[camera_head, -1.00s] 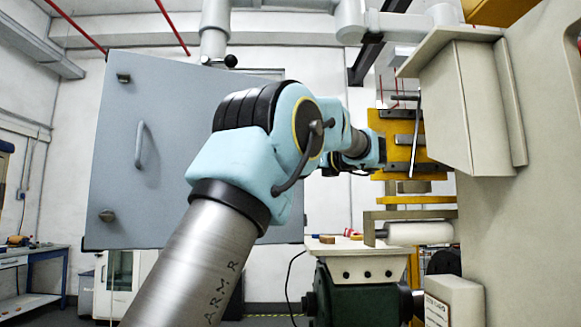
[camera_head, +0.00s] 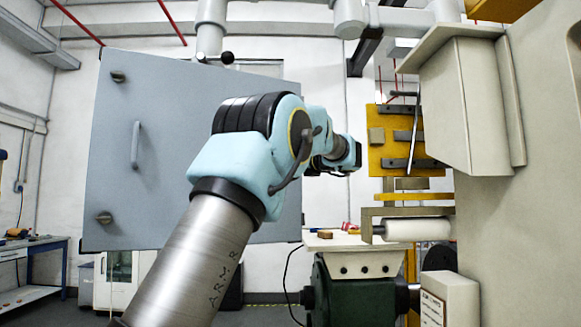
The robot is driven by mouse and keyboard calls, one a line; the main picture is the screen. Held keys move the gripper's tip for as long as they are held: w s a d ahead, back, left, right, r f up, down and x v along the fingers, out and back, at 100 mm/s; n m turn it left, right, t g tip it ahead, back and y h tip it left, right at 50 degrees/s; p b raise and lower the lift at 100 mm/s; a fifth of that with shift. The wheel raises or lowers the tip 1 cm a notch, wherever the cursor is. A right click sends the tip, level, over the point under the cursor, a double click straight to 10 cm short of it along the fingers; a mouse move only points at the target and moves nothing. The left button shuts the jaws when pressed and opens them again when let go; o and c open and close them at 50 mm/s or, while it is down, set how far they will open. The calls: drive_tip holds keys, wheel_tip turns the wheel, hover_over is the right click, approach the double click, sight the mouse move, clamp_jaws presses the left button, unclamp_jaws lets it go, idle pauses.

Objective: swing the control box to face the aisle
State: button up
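A large grey-blue box (camera_head: 165,160) hangs at the left of the head view, below a white overhead pipe with a black knob. I take it to be the control box. Its visible face has a vertical handle (camera_head: 137,145) and two round latches at its left side. My arm crosses in front of its right part and hides some of it. My gripper end (camera_head: 350,158) is at the far end of the arm, right of the box and apart from the handle. Its fingers are too small and partly hidden to show whether they are open.
A yellow plate (camera_head: 391,140) with grey bars stands just right of my gripper. A beige machine (camera_head: 540,200) with a projecting housing (camera_head: 460,110) fills the right. A white roller (camera_head: 415,229) and green machine base (camera_head: 352,292) are below. A blue workbench (camera_head: 40,246) stands far left.

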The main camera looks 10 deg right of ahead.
clamp_jaws()
idle(1.0)
